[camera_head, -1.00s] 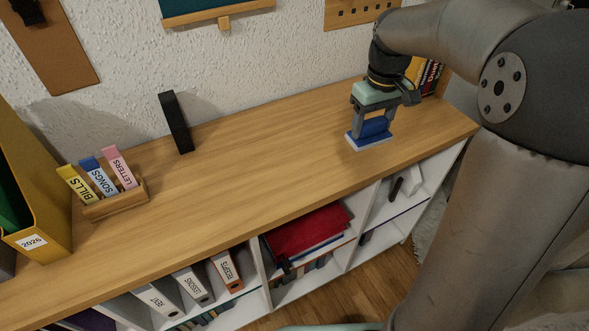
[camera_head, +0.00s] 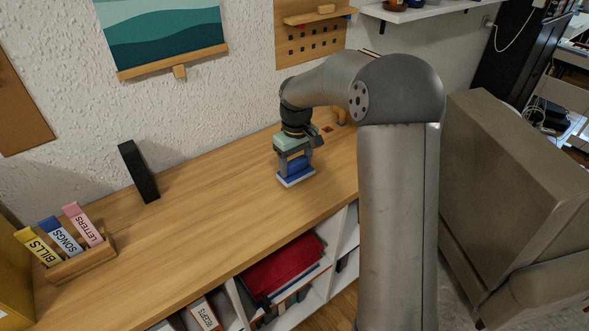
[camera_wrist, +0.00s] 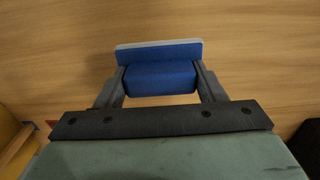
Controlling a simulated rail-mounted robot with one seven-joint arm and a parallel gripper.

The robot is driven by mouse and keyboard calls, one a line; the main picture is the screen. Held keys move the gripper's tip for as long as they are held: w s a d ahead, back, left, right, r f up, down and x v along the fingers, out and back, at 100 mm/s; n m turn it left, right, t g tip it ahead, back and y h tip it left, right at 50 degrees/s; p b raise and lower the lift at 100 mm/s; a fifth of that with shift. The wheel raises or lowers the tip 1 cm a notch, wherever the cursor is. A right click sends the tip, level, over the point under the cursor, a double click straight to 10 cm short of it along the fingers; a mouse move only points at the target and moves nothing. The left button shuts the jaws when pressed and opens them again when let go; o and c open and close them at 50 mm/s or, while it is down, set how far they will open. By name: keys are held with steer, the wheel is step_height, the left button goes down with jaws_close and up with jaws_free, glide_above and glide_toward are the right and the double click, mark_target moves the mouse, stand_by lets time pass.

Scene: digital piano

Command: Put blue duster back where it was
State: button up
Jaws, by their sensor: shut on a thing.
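The blue duster (camera_head: 297,166) is a blue block with a pale pad along its lower edge. My gripper (camera_head: 295,168) is shut on it, at the right part of the wooden cabinet top (camera_head: 200,215). In the wrist view the duster (camera_wrist: 162,75) sits between the two dark fingers of my gripper (camera_wrist: 162,82). The pale edge faces away from the palm. The duster is at or just above the wood; I cannot tell if it touches.
A black upright block (camera_head: 139,172) stands near the wall. A wooden holder (camera_head: 85,262) with tabs BILLS, SONGS and LETTERS stands at left. Pegboard (camera_head: 308,45) and wall shelf (camera_head: 415,12) hang behind. A grey-brown bulky piece (camera_head: 515,190) stands right. The middle of the top is clear.

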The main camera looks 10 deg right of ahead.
mark_target(295, 173)
steer(key=shift+w+a+f, duration=0.1)
steer(key=shift+w+f, duration=0.25)
steer(key=shift+f, duration=0.05)
steer(key=shift+w+f, duration=0.1)
steer(key=shift+f, duration=1.6)
steer(key=shift+f, duration=0.15)
steer(key=o, duration=1)
steer(key=shift+o, duration=0.2)
